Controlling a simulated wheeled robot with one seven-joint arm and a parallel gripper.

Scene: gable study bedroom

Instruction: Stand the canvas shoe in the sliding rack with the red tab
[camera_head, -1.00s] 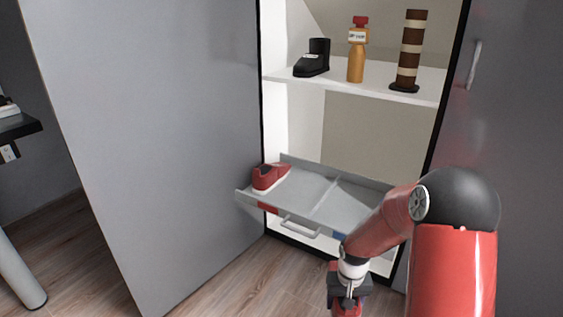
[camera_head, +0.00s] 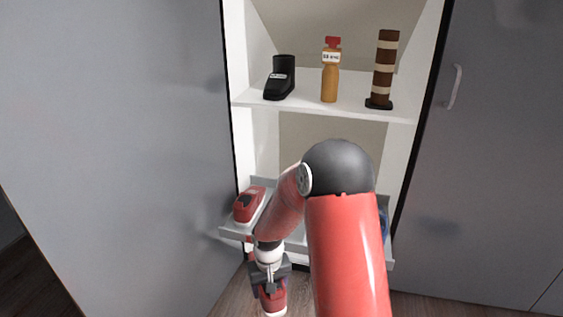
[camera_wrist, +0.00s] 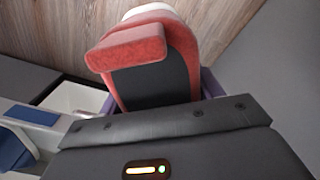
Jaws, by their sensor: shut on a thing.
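My gripper (camera_head: 269,284) is shut on a red canvas shoe (camera_head: 273,301) with a white sole and holds it low, in front of the rack. In the wrist view the held shoe (camera_wrist: 183,45) shows red cloth and a dark opening between my fingers. The sliding rack (camera_head: 232,233) is pulled out at the bottom of the cupboard. A similar red shoe (camera_head: 248,205) stands at its left end. A bit of the red tab (camera_head: 249,243) shows on the rack front beside my wrist. My arm hides the middle of the rack.
A blue shoe (camera_head: 385,222) is partly visible at the rack's right end. The shelf above (camera_head: 310,112) holds a black boot (camera_head: 280,78), an orange bottle (camera_head: 330,75) and a striped boot (camera_head: 383,70). The open grey door (camera_head: 110,150) stands close on the left.

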